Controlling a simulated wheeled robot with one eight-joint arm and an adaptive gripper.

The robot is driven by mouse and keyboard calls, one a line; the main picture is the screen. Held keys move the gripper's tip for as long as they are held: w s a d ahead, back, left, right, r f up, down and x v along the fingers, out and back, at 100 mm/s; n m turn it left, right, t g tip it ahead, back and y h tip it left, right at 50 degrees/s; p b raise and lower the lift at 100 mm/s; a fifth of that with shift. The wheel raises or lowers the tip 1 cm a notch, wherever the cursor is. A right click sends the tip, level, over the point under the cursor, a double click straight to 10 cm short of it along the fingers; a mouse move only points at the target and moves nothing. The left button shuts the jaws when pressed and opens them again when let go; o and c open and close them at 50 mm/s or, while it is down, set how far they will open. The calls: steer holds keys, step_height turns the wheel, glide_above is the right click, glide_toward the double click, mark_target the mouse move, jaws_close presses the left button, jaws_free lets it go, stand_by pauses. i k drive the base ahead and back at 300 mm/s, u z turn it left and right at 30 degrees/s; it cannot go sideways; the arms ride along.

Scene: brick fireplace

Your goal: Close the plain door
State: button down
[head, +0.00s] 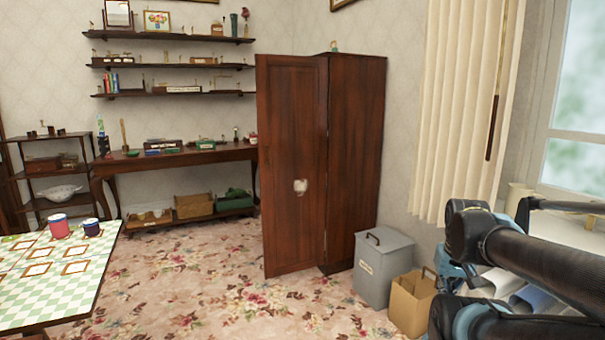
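A tall dark-brown wooden cabinet (356,160) stands against the wall right of the centre in the head view. Its plain door (290,120) is a flat, dark-reddish panel on the left that appears swung outward, with its free edge to the left. The cabinet's inside is hidden. My black arm (540,265) reaches in at the lower right, well apart from the door. I cannot make out my gripper or its fingers in this view.
A checkered table (50,290) is at the lower left. A long side table (180,158) stands behind. Floral carpet (225,295) is clear before the door.

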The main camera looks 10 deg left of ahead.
mark_target(292, 89)
steer(key=u, duration=0.25)
steer(key=i, duration=1.05)
steer(key=u, duration=0.55)
